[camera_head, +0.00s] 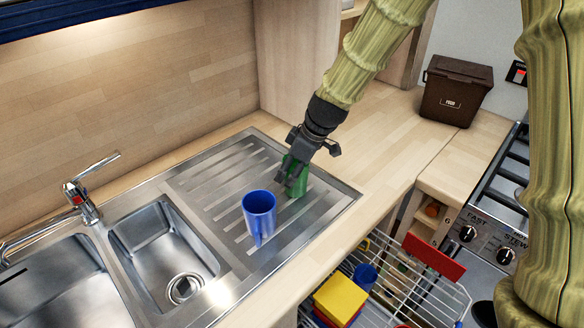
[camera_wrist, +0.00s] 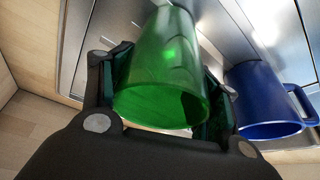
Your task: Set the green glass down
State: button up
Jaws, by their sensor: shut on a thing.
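The green glass (camera_head: 298,184) is at the right part of the ribbed steel drainboard (camera_head: 327,203). My gripper (camera_head: 293,176) is shut on it from above, and the fingers hide part of the glass. In the wrist view the green glass (camera_wrist: 165,75) fills the space between the two fingers of my gripper (camera_wrist: 165,90), with its open rim facing the camera. Whether its base touches the drainboard I cannot tell.
A blue mug (camera_head: 259,215) stands on the drainboard left of the glass; it also shows in the wrist view (camera_wrist: 262,100). The sink and tap (camera_head: 82,200) are further left. An open dish rack (camera_head: 400,290) lies below the counter. A brown food bin (camera_head: 455,92) stands back right.

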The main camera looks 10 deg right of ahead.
jog(key=shift+f, duration=0.15)
jog(key=o, duration=1.2)
jog(key=shift+b+v, duration=0.7)
jog(key=shift+v, duration=5.45)
jog(key=shift+w+a, duration=0.1)
